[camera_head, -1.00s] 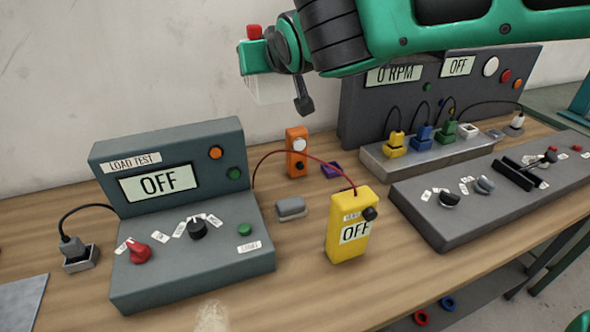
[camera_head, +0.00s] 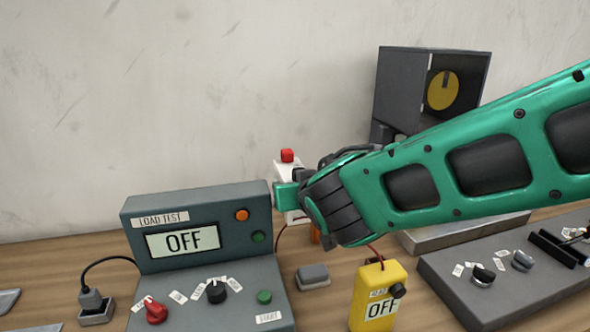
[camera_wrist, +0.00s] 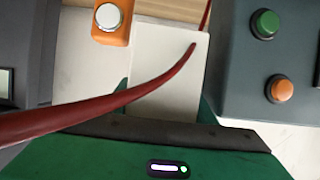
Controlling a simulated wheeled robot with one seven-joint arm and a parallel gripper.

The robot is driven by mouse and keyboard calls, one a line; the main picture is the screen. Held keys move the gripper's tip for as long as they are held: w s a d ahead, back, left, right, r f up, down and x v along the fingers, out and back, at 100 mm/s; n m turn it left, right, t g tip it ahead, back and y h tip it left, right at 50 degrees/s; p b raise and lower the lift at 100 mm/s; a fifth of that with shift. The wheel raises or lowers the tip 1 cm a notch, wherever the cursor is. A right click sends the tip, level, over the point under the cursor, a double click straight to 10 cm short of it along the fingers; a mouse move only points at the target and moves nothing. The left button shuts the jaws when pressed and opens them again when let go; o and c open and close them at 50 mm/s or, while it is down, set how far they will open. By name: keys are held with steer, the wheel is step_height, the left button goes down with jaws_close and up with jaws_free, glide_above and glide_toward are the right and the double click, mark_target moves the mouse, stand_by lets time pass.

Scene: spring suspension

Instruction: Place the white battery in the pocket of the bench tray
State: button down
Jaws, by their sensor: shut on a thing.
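The white battery (camera_head: 288,180), a pale block with a red cap on top, is upright in my gripper (camera_head: 290,200), above the bench near the right edge of the load test box. In the wrist view the battery's white face (camera_wrist: 170,70) lies between the green fingers, and my gripper (camera_wrist: 165,100) is shut on it. A red cable crosses in front of the battery in that view. I cannot identify the bench tray or its pocket for sure; a grey plate (camera_head: 35,327) shows only partly at the lower left.
The load test box (camera_head: 200,230) reads OFF. A grey block (camera_head: 312,276) and a yellow meter (camera_head: 378,300) stand to its right. An orange button box (camera_wrist: 110,22) is near the battery. A dark cabinet (camera_head: 400,90) and a control panel (camera_head: 500,290) are at right.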

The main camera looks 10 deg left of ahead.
steer(key=shift+w+f, duration=0.1)
steer(key=shift+f, duration=7.15)
steer(key=c, duration=1)
jaws_free()
steer(key=shift+f, duration=0.25)
steer(key=shift+c, duration=0.2)
